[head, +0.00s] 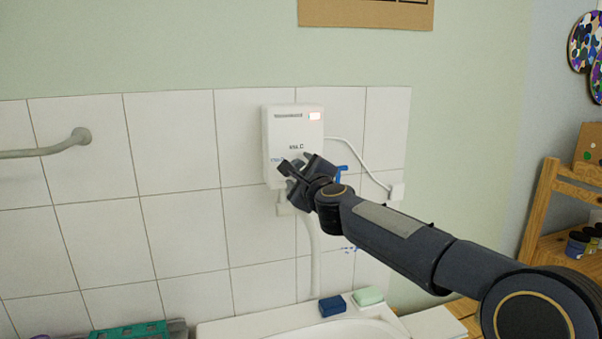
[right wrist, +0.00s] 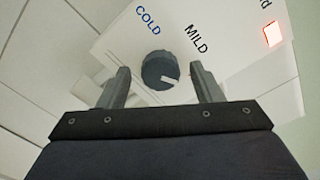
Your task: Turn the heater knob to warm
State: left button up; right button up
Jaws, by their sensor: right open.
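The white heater box (head: 293,125) hangs on the tiled wall, with a lit reddish panel (right wrist: 273,35) at its upper right. Its dark round knob (right wrist: 158,66) carries a white mark pointing to the right side of the right wrist view. The labels COLD (right wrist: 147,20) and MILD (right wrist: 196,38) show beside the knob; I see no full WARM label. My right gripper (head: 291,172) is at the heater's lower front and hides most of the knob in the head view. Its open fingers (right wrist: 160,67) stand on either side of the knob, with gaps visible. My left gripper is not in view.
A white cable (head: 362,165) runs from the heater to a wall socket (head: 396,191). A pipe (head: 315,255) drops below it to a sink (head: 365,328), where a blue sponge (head: 332,306) and green soap (head: 368,296) lie. A grey rail (head: 50,150) is at left.

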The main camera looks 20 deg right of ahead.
jog(key=s+b, duration=0.1)
jog(key=s, duration=0.6)
jog(key=shift+d, duration=0.1)
jog(key=shift+s, duration=0.4)
jog(key=shift+s, duration=0.2)
jog(key=s+f+n+g+y, duration=0.1)
jog(key=s+f+n+g, duration=0.5)
jog(key=s+f+n, duration=0.5)
jog(key=s+f+n+g+y, duration=0.2)
jog(key=s+f+n+g, duration=0.4)
jog(key=s+f+n, duration=0.5)
jog(key=s+f, duration=0.3)
jog(key=s, duration=0.4)
jog(key=s+d+f, duration=0.1)
jog(key=s+f, duration=0.3)
jog(key=s, duration=0.3)
jog(key=shift+s+f+n, duration=0.15)
jog(key=shift+s+n, duration=0.2)
jog(key=shift+n, duration=0.05)
